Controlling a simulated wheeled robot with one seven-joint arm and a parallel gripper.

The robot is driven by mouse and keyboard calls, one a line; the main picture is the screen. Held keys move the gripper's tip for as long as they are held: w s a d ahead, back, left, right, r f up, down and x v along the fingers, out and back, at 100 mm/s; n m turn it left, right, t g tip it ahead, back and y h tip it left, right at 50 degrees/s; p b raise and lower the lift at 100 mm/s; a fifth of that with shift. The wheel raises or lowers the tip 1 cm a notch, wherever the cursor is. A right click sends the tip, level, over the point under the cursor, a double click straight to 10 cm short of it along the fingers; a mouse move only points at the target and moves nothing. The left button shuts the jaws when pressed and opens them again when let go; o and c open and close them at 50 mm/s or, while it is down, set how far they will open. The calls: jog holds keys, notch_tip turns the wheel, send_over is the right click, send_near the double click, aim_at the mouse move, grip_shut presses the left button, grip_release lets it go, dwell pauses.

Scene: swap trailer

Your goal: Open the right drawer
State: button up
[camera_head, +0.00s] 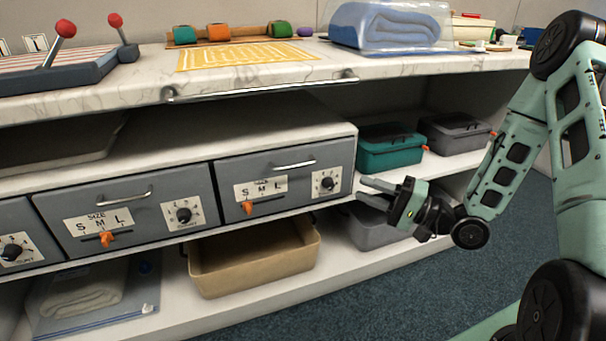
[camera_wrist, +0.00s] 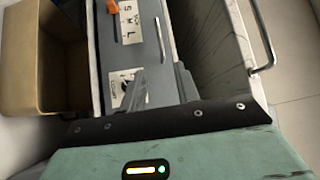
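The right drawer (camera_head: 289,178) is grey and shut, flush with the front of the shelf unit. It has a metal bar handle (camera_head: 294,165), an S M L label with an orange slider (camera_head: 247,207), and a black dial (camera_head: 327,183). My gripper (camera_head: 360,188) is just right of the drawer's right end, fingers pointing left, apart from the handle. In the wrist view the two fingers of my gripper (camera_wrist: 160,77) are spread with nothing between them. The drawer front (camera_wrist: 145,45) lies beyond them, its handle (camera_wrist: 161,38) shows, and one finger partly covers the dial.
A middle grey drawer (camera_head: 128,208) is shut on the left. A tan bin (camera_head: 250,265) sits below. Teal (camera_head: 390,150) and grey (camera_head: 455,133) boxes stand on the right shelf. A metal rail (camera_head: 260,88) runs along the counter edge above. The floor in front is clear.

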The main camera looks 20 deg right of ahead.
aim_at(304, 168)
jog(key=shift+b+x, duration=2.05)
jog(key=shift+x, duration=5.8)
grip_shut()
